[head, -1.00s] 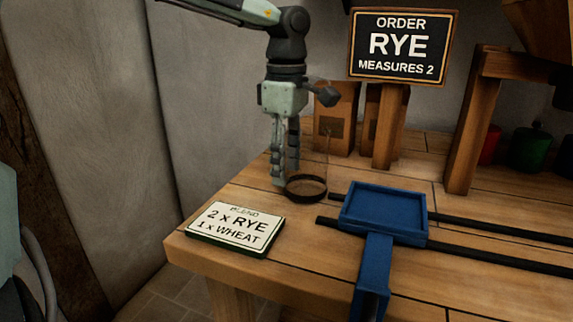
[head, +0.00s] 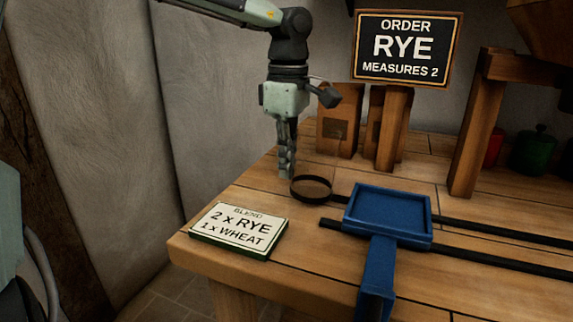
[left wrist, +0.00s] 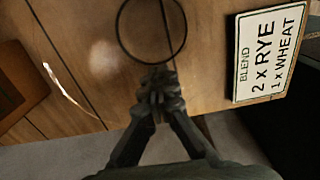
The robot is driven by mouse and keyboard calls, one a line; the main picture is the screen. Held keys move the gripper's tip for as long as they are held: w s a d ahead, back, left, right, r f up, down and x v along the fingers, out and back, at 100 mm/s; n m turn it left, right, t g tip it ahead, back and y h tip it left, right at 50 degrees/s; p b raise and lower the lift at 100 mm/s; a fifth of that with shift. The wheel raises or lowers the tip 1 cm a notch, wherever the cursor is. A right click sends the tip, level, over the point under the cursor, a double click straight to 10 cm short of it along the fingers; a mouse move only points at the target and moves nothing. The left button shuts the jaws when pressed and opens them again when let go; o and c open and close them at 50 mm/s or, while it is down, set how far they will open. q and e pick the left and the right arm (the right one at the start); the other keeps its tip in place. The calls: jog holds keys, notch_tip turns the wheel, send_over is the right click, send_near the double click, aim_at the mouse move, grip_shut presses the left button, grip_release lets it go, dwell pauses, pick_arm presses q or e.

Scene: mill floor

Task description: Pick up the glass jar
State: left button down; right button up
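The glass jar (head: 311,188) stands on the wooden bench. Its clear wall is very faint; its dark bottom ring shows best and also appears at the top of the left wrist view (left wrist: 184,35). My left gripper (head: 286,174) points down at the jar's left side. Its fingers are together and appear to pinch the jar's thin wall; the contact itself is hard to see. In the left wrist view the fingertips (left wrist: 158,86) meet beside the ring. The jar's base looks still on the bench. My right gripper is not in view.
A blend card (head: 238,231) lies at the bench's front left. A blue tray (head: 430,235) sits by dark rails (head: 500,234) to the right. Green (head: 533,151) and red canisters are at the back right.

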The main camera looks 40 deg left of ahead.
pick_arm(q)
jog(key=r, duration=0.2)
jog(key=d+r, duration=0.1)
jog(key=r, duration=0.1)
jog(key=shift+r, duration=0.25)
jog(key=s+a+r, duration=0.5)
jog(key=s+r, duration=0.1)
jog(key=s, duration=0.4)
jog(key=shift+s+r+b, duration=0.2)
jog(key=shift+s+b, duration=0.05)
jog(key=shift+b, duration=0.1)
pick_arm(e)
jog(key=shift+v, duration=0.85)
pick_arm(q)
jog(key=c, duration=2.3)
grip_release()
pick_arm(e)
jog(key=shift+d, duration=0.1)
pick_arm(q)
jog(key=o, duration=1.8)
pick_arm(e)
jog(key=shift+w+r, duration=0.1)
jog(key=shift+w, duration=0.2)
